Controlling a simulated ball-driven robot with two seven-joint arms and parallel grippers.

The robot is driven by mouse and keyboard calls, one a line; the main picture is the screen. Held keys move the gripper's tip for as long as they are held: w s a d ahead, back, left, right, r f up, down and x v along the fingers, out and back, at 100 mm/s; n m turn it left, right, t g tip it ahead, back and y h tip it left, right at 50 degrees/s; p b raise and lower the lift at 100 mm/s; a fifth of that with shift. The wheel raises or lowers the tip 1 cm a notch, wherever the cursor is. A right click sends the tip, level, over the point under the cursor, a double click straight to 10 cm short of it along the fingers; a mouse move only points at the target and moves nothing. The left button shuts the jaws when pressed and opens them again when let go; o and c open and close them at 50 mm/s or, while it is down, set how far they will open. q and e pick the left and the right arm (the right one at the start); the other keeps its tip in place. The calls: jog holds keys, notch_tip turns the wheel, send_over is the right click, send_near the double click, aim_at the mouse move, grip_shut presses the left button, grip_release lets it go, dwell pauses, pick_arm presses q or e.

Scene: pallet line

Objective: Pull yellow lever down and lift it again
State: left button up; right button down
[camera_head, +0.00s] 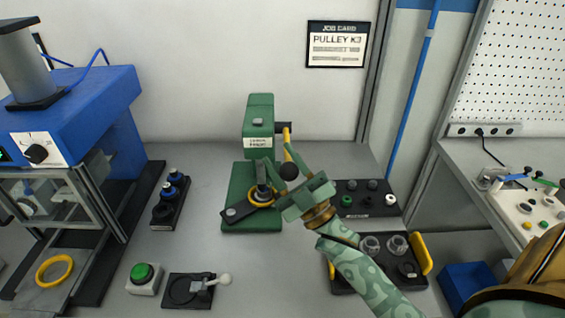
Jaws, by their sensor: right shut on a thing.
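The green arbor press (259,115) stands on the grey bench at the middle, with a label on its head. The yellow lever (287,146) comes from a dark pivot on the right side of its head and points down, ending in a black knob (289,171). My right gripper (280,160) reaches in from the lower right, its fingers on either side of the lever near the knob, shut on it. The exact contact is partly hidden by the fingers. Under the ram, a yellow ring (261,198) lies on the press base (238,225). My left gripper is out of view.
A dark tray with buttons (365,199) and a tray with yellow handles (420,254) stand right of the press. A green button box (143,278) and a small toggle fixture (190,290) lie in front left. A blue machine (95,95) stands at the left.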

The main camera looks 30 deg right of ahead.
jog(key=shift+f, duration=0.45)
jog(key=c, duration=1.3)
grip_release()
jog(key=o, duration=0.4)
jog(key=shift+c, duration=0.2)
jog(key=shift+r, duration=0.15)
jog(key=b+v, duration=0.3)
jog(key=v, duration=1.3)
jog(key=shift+s, duration=0.2)
